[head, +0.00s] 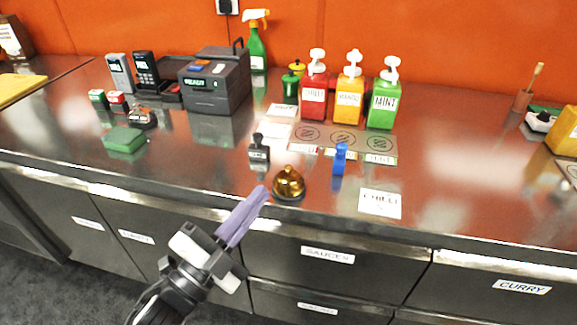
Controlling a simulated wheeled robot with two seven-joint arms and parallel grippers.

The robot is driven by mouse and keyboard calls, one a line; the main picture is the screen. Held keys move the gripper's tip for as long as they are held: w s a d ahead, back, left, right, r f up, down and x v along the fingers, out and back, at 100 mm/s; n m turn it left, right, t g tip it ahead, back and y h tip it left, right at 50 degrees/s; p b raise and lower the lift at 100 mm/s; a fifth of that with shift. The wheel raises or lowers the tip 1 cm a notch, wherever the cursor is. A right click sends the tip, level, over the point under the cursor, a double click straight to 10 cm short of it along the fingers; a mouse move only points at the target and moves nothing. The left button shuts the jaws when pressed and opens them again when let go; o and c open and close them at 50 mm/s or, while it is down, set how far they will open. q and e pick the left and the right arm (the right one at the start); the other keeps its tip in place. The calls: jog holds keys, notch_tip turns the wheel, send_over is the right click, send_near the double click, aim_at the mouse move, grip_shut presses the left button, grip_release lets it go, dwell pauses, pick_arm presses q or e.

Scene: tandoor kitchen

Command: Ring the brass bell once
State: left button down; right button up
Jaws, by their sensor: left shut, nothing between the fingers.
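The brass bell (289,181) is a small golden dome on a dark base, standing near the front edge of the steel counter, right of centre. My left gripper (262,191) comes in from the lower left with its two purple fingers shut together and empty. Its fingertips are just left of the bell in the picture, close to the counter's front edge. A small gap shows between tips and bell; I cannot tell their exact height. My right gripper is not in view.
A black stamp (258,153) stands behind-left of the bell, a blue stamp (340,159) to its right. Behind are red (314,88), yellow (349,92) and green (384,98) pump bottles. A dark printer (215,82) stands back left. A label card (380,203) lies front right.

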pick_arm(q)
jog(key=s+a+f+n+g+y, duration=0.1)
jog(key=a+f+n+y, duration=0.1)
jog(key=f+n+y, duration=0.3)
jog(key=s+a+f+n+y, duration=0.1)
jog(key=s+a+f+n, duration=0.15)
jog(key=f, duration=0.45)
jog(key=s+a+f+n+g+y, duration=0.1)
jog(key=s+a+f+n+g, duration=0.2)
jog(key=s+f, duration=0.5)
jog(key=s+a+f+n+g+y, duration=0.2)
jog(key=s+f+n+g, duration=0.2)
jog(key=s+f+n, duration=0.2)
notch_tip(320, 180, down, 5)
jog(key=shift+s+a+r+y, duration=0.15)
jog(key=shift+s+a+y, duration=0.2)
jog(key=shift+s, duration=0.6)
